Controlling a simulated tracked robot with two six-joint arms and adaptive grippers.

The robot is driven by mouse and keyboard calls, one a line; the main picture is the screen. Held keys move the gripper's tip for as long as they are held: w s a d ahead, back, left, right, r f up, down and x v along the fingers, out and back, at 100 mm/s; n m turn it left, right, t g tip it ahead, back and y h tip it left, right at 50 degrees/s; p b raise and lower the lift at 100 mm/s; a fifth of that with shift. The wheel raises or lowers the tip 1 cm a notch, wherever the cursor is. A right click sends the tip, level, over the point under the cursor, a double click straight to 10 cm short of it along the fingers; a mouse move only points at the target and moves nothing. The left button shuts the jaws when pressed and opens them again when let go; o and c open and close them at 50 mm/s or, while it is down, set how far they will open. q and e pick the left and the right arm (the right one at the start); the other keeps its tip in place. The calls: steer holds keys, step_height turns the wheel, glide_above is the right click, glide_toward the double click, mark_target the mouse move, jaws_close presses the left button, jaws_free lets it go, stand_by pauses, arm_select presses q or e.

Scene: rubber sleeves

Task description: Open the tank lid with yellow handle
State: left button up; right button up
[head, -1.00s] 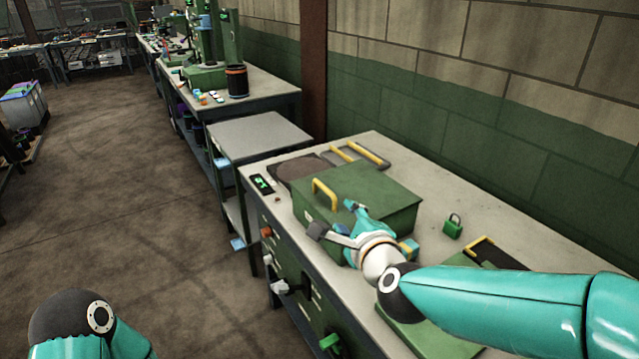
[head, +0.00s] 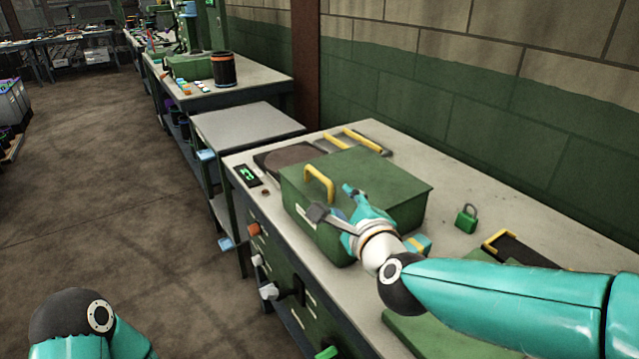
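The green tank (head: 325,226) stands on the workbench with its lid (head: 375,180) lying flat on top. The yellow handle (head: 319,180) stands up near the lid's left edge. My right gripper (head: 333,201) is at the tank's near side, just right of and below the handle, with its fingers spread apart and empty. One finger shows above the lid's near edge and the other in front of the tank's side. I cannot tell whether it touches the tank. My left gripper is out of view; only part of my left arm shows at the lower left.
A green padlock (head: 467,218) sits on the bench right of the tank. A black tray with a yellow handle (head: 510,246) lies farther right. Drawers with knobs line the bench front.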

mark_target(322, 180)
steer(key=p+x, duration=0.1)
steer(key=x, duration=0.4)
steer(key=p+x, duration=0.1)
steer(key=x, duration=0.5)
steer(key=p+x, duration=0.2)
steer(key=x, duration=0.4)
steer(key=shift+a, duration=0.25)
jaws_close()
